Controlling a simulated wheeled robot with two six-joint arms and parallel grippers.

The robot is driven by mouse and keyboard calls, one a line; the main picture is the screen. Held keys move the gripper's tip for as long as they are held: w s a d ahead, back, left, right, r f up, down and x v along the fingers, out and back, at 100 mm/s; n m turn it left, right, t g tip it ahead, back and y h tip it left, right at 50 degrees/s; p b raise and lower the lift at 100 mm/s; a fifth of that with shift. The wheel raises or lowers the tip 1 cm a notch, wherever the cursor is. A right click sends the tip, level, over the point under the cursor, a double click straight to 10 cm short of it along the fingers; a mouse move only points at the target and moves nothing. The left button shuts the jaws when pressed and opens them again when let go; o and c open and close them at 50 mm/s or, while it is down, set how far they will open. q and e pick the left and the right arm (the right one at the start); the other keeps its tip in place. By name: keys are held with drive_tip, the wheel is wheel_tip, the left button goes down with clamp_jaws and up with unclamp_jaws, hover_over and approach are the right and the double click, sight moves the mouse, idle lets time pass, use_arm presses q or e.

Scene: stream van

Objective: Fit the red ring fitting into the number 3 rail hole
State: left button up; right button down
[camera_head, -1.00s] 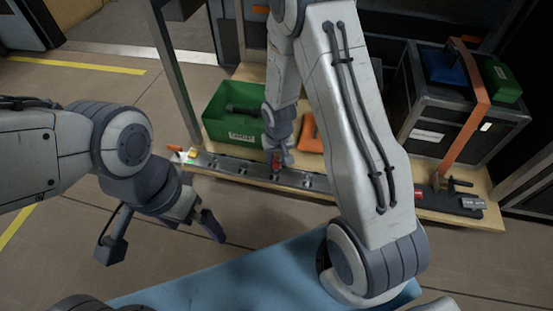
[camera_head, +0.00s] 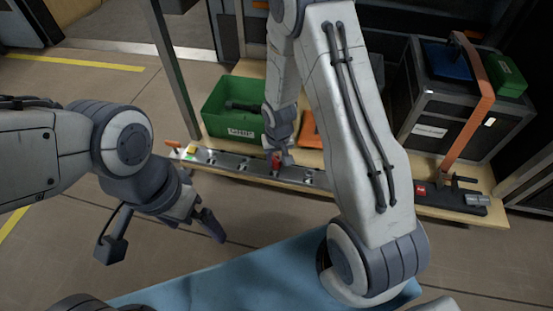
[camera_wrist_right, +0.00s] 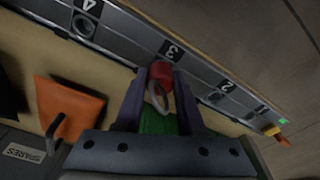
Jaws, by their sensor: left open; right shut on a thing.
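The red ring fitting (camera_wrist_right: 160,72), with a pale ring on it, is between the fingers of my right gripper (camera_wrist_right: 157,92) in the right wrist view. It also shows as a small red spot in the head view (camera_head: 277,161). It is over the rail (camera_wrist_right: 130,40), just beside the number 3 label (camera_wrist_right: 172,50). The number 3 hole is hidden behind the fitting, and I cannot tell whether the fitting is inside it. My left gripper (camera_head: 164,238) is open and empty, above the floor, left of the blue surface.
A green bin (camera_head: 228,124) and an orange item (camera_head: 309,130) sit on the wooden bench behind the rail. A black case with an orange strap (camera_head: 468,130) stands at the right. Number 4 and 2 holes flank the fitting along the rail.

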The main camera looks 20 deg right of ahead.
drive_tip(key=shift+f, duration=0.35)
drive_tip(key=shift+c, duration=2.2)
unclamp_jaws()
drive_tip(key=shift+r, duration=0.1)
drive_tip(key=r+p, duration=0.2)
drive_tip(key=r, duration=0.1)
drive_tip(key=r+p, duration=0.2)
drive_tip(key=r, duration=0.2)
drive_tip(key=s+r+p, duration=0.1)
drive_tip(key=r+p, duration=0.2)
drive_tip(key=shift+s+a+r, duration=0.1)
drive_tip(key=shift+r, duration=0.1)
